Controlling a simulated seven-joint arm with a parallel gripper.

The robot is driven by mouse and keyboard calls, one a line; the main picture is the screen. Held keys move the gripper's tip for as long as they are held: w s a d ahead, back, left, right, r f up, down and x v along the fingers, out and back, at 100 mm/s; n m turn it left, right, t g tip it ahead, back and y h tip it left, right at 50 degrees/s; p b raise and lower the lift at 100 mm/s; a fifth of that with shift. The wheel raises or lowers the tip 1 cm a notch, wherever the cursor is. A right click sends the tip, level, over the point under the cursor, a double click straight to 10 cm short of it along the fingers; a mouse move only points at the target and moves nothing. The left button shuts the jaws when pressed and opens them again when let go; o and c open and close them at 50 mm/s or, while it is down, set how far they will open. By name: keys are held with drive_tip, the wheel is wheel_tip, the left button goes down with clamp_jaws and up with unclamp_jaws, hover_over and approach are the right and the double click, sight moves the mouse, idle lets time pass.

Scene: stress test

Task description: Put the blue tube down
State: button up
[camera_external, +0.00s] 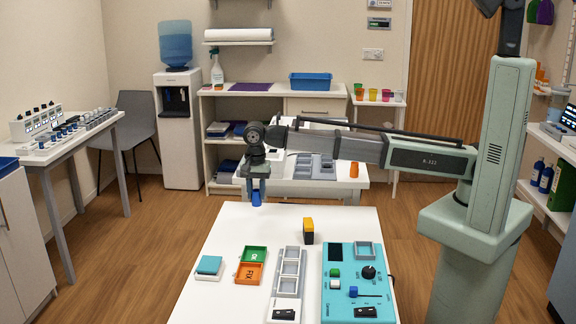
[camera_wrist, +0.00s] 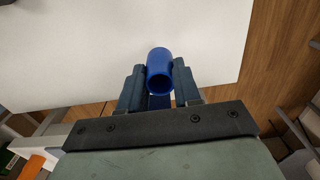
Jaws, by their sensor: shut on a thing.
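The blue tube (camera_wrist: 158,70) is between the two fingers of my gripper (camera_wrist: 158,90) in the wrist view. In the external view the tube (camera_external: 256,199) shows below my gripper (camera_external: 256,184), near the far left corner of the white table (camera_external: 225,225). My gripper is shut on it. I cannot tell whether the tube's lower end touches the table or hangs above it.
On the table are a teal box (camera_external: 208,266), a green tray (camera_external: 254,254), an orange tray (camera_external: 248,274), a grey rack (camera_external: 289,272), a yellow-black block (camera_external: 308,231) and a turquoise control panel (camera_external: 340,299). The table's far left part is clear.

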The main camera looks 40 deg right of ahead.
sight(257, 201)
drive_tip(key=shift+f, duration=1.85)
drive_tip(key=shift+f, duration=0.1)
drive_tip(key=o, duration=1)
wheel_tip(257, 201, up, 12)
drive_tip(key=shift+r, duration=0.15)
drive_tip(key=shift+w, duration=0.1)
